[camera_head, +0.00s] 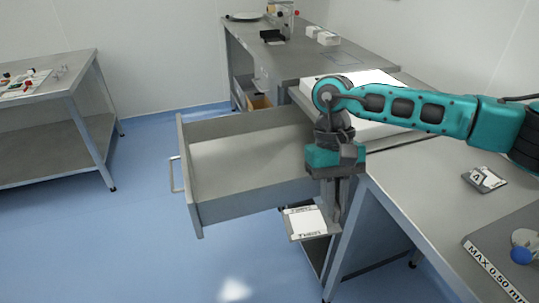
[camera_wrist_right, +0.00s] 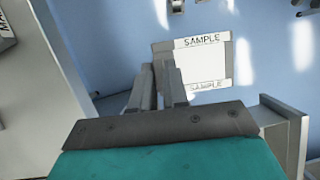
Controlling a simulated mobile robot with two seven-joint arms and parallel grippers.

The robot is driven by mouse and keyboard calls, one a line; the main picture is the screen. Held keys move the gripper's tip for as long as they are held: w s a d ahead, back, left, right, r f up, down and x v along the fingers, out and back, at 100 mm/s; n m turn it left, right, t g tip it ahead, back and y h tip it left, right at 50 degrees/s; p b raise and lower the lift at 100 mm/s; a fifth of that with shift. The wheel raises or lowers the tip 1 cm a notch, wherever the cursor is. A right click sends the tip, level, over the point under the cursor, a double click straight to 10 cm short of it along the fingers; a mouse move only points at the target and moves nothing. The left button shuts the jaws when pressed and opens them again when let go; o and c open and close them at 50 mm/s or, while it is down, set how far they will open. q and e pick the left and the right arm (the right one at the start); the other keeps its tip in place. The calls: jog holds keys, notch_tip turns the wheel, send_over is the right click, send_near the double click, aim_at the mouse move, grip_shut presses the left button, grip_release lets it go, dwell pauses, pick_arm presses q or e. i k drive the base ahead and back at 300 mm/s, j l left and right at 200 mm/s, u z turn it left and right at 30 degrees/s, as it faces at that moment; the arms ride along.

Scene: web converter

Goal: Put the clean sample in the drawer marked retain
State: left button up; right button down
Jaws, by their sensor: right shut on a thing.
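The sample (camera_head: 308,222) is a flat plate with a white face and a printed border. It also shows in the wrist view (camera_wrist_right: 205,62), where "SAMPLE" is readable and the white face looks unmarked. My right gripper (camera_head: 334,212) points down and is shut on the sample's edge. It holds the sample in the air, with blue floor beneath it in the wrist view. An open drawer (camera_head: 255,202) juts out behind and left of the sample; the inside that shows is empty. The sample appears outside the drawer, beside its near wall. No drawer marking is readable. My left gripper is out of view.
A grey bench (camera_head: 410,170) stands at right, with a small marked plate (camera_head: 484,179) and a "MAX 0.50 mm" plate (camera_head: 496,268). A farther table (camera_head: 290,55) carries small items. A side table (camera_head: 60,80) stands left. Floor left of the drawer is clear.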

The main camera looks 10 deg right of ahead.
aim_at(254, 166)
jog(key=i+j+z, duration=0.15)
jog(key=j, duration=0.2)
jog(key=i+j+z, duration=0.2)
jog(key=j, duration=0.2)
jog(key=i+j+z, duration=0.35)
jog(key=i+j, duration=0.15)
jog(key=j, duration=0.15)
jog(key=i+j+z, duration=0.2)
jog(key=j, duration=0.2)
jog(key=i+j+z, duration=0.15)
jog(key=j, duration=0.55)
jog(key=i+j, duration=0.1)
jog(key=j, duration=0.2)
